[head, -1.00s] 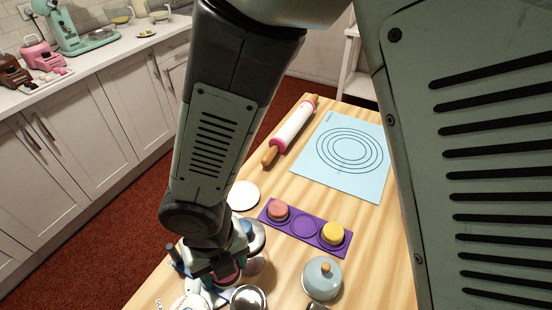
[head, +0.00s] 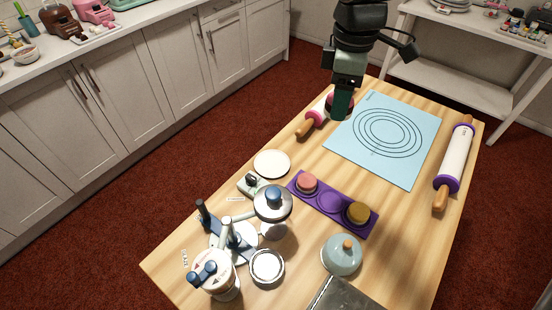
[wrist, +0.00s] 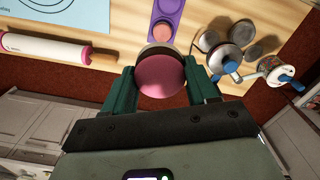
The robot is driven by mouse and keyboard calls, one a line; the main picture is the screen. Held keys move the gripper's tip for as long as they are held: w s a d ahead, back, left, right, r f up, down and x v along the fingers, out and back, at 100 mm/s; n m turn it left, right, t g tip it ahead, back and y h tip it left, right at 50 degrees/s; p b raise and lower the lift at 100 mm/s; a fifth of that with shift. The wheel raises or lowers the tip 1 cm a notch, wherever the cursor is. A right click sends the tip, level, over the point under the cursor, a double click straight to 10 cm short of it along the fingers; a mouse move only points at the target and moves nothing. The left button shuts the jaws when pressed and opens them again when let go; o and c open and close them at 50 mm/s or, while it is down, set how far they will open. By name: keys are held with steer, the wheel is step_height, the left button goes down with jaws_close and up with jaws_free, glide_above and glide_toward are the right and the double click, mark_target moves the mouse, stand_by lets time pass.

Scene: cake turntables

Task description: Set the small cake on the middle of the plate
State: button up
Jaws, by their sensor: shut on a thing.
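My gripper (wrist: 160,92) is shut on a small round cake with a pink top (wrist: 160,76); the wrist view shows a finger on each side of it. In the head view my gripper (head: 342,103) is raised at the far side of the table, by the pink-ringed rolling pin and the blue mat. The plate (head: 272,163), white and round, lies empty left of the purple tray. In the wrist view the held cake covers most of the area below the tray; a pale rim shows behind it.
The purple tray (head: 331,202) holds a pink cake (head: 307,183) and a yellow cake (head: 358,212), with an empty middle spot. Turntable stands (head: 273,203) and a metal tin (head: 267,266) stand near the plate. A domed lid (head: 342,254) sits right of them. The blue mat (head: 385,138) is clear.

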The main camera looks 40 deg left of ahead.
steer(key=w+d+r+m, duration=0.9)
steer(key=w+d+m, duration=0.1)
steer(key=d+m, duration=0.35)
steer(key=w+d+r+m, duration=0.1)
steer(key=d+r+m, duration=0.45)
steer(key=d, duration=0.25)
steer(key=w+d+r+m, duration=0.1)
steer(key=d+r+m, duration=0.4)
steer(key=d+m, duration=0.3)
steer(key=w+a+f+n, duration=0.4)
steer(key=a+f+n, duration=0.6)
steer(key=a+n, duration=0.15)
steer(key=n, duration=3.3)
glide_above(272, 164)
step_height(272, 164, down, 33)
steer(key=shift+f, duration=2.2)
